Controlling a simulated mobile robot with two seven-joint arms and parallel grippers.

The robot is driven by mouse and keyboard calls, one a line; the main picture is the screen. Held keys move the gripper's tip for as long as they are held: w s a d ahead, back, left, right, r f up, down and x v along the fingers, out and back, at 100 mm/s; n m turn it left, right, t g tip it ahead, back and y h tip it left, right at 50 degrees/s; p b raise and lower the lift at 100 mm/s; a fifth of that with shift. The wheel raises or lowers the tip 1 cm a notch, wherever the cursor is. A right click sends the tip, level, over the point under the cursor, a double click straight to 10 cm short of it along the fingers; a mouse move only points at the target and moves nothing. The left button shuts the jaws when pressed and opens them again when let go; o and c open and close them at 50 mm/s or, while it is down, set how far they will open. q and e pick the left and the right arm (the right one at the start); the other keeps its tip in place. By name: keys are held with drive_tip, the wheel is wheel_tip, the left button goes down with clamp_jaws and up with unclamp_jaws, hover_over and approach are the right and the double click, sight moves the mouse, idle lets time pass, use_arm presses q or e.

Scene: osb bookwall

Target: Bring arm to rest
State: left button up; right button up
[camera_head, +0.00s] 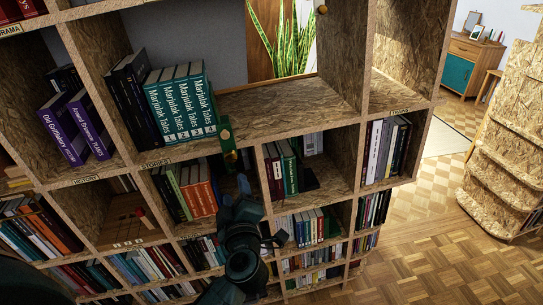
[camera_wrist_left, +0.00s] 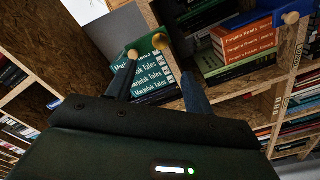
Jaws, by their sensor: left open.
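My left arm comes up from the bottom of the head view, in front of the lower shelves. Its dark left gripper (camera_head: 243,188) points up toward the bookcase. In the left wrist view the two fingers of the left gripper (camera_wrist_left: 158,55) stand apart, with no object visibly held between them. Beyond the fingers are teal Marjolak Tales books (camera_wrist_left: 152,76), which also stand in a row in the head view (camera_head: 181,101). A green piece with a yellowish round part (camera_head: 228,143) is at the shelf edge just above the gripper. My right gripper is not in view.
The OSB bookcase (camera_head: 345,118) fills the left and middle, with projecting shelf edges near my arm. Purple books (camera_head: 75,128) lean at left; orange books (camera_head: 198,191) stand below. A stepped OSB unit (camera_head: 505,165) is at right. Parquet floor (camera_head: 425,235) lies clear between.

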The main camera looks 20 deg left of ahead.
use_arm(q)
drive_tip(key=s+d+f+m+t+h, duration=0.3)
drive_tip(key=s+d+f+m+h, duration=0.45)
drive_tip(key=d+m+h, duration=0.65)
drive_tip(key=s+a+f+m+g+y, duration=0.1)
drive_tip(key=s+a+f+m+g, duration=0.3)
drive_tip(key=s+f, duration=0.8)
wheel_tip(320, 180, down, 4)
drive_tip(key=m+g, duration=0.2)
drive_tip(key=g, duration=0.2)
drive_tip(key=shift+a+r+m+y, duration=0.15)
drive_tip(key=shift+r+m+y, duration=0.05)
drive_tip(key=shift+m+y, duration=0.1)
drive_tip(key=shift+s, duration=0.1)
